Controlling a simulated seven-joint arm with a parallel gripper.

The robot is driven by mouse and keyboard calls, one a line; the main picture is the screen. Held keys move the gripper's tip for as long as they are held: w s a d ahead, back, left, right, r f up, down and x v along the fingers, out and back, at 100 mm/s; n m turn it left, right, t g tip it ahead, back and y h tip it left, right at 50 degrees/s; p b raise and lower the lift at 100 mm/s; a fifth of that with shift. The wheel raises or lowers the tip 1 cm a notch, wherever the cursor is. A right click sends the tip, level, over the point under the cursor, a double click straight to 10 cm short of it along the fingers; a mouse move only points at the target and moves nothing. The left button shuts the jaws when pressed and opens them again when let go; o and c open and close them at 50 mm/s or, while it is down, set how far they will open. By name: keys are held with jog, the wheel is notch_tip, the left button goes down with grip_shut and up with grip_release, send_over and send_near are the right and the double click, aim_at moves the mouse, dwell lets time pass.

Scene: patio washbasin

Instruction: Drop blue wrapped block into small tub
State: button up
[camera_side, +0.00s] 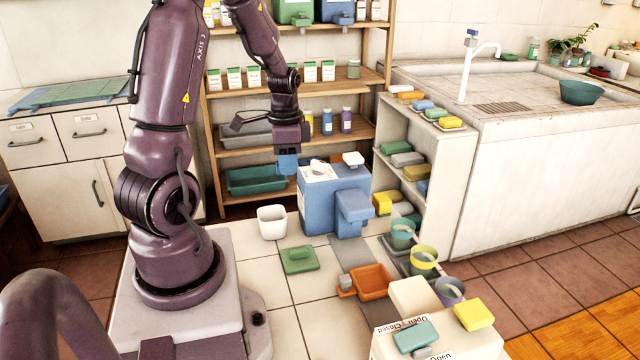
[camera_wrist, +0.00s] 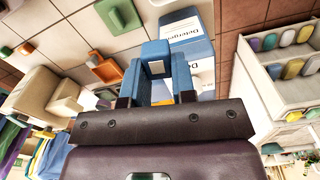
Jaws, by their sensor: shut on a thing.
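My gripper (camera_side: 288,148) hangs in front of the wooden shelf in the side view, pointing down. It is shut on the blue wrapped block (camera_side: 287,164). In the wrist view the block (camera_wrist: 155,52) shows a pale patch between the blue fingers of my gripper (camera_wrist: 159,75). The small white tub (camera_side: 272,222) stands upright on the pale floor tiles, below and slightly left of the gripper. Its inside is only partly visible. The block is held well above the tub and apart from it. A pale shape at the wrist view's top edge may be the tub.
A large blue detergent box (camera_side: 318,195) stands just right of the tub, with a white-topped item on it. A teal tray (camera_side: 258,181) sits on the low shelf behind.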

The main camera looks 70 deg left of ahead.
jog(key=s+a+n, duration=0.2)
jog(key=s+a, duration=0.1)
jog(key=a, duration=0.1)
jog(key=shift+d+f, duration=0.15)
jog(key=shift+f, duration=5.35)
jog(key=o, duration=1)
notch_tip(320, 180, up, 13)
